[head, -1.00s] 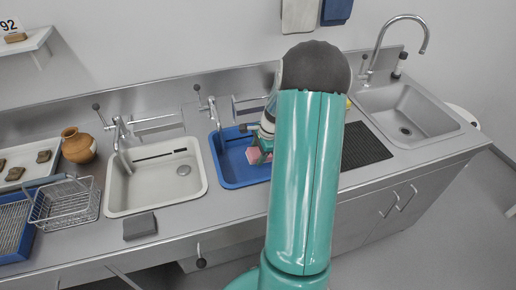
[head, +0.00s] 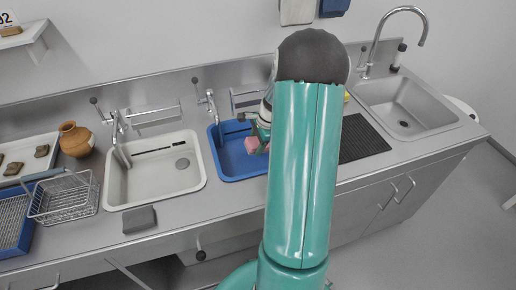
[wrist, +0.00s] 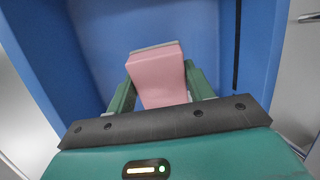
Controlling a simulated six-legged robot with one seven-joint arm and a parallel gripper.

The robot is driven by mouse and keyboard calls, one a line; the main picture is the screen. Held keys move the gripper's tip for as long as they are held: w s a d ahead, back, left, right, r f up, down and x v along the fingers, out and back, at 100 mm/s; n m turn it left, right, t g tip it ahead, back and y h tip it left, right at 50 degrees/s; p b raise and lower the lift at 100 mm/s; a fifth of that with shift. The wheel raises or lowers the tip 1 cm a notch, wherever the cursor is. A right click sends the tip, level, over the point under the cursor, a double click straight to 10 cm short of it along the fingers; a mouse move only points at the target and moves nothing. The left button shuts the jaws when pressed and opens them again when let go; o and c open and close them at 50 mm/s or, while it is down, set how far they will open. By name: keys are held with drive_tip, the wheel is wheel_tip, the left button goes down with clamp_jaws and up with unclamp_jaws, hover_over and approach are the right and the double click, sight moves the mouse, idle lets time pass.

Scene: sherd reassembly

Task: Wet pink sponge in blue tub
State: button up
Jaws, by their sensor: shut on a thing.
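The pink sponge (wrist: 156,78) is a block with a thin grey layer along its far edge. My gripper (wrist: 158,88) is shut on it, with a green finger on each side. The blue tub (head: 229,166) is set into the counter left of my arm. In the head view the sponge (head: 252,145) is over the tub's right part, below my gripper (head: 259,137). The wrist view shows the blue tub walls (wrist: 40,60) around the sponge. I cannot tell whether it touches the tub floor, or whether there is water. My arm hides the tub's right side.
A white basin (head: 150,178) with a tap is left of the tub, with a grey block (head: 139,219) in front. A wire basket (head: 63,200) and a brown jug (head: 76,139) stand further left. A black ribbed mat (head: 362,140) and steel sink (head: 405,110) are right.

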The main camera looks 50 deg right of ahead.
sight(257, 142)
drive_tip(key=shift+r, duration=4.5)
drive_tip(key=shift+r, duration=0.1)
wheel_tip(257, 142, up, 4)
drive_tip(key=shift+f, duration=0.1)
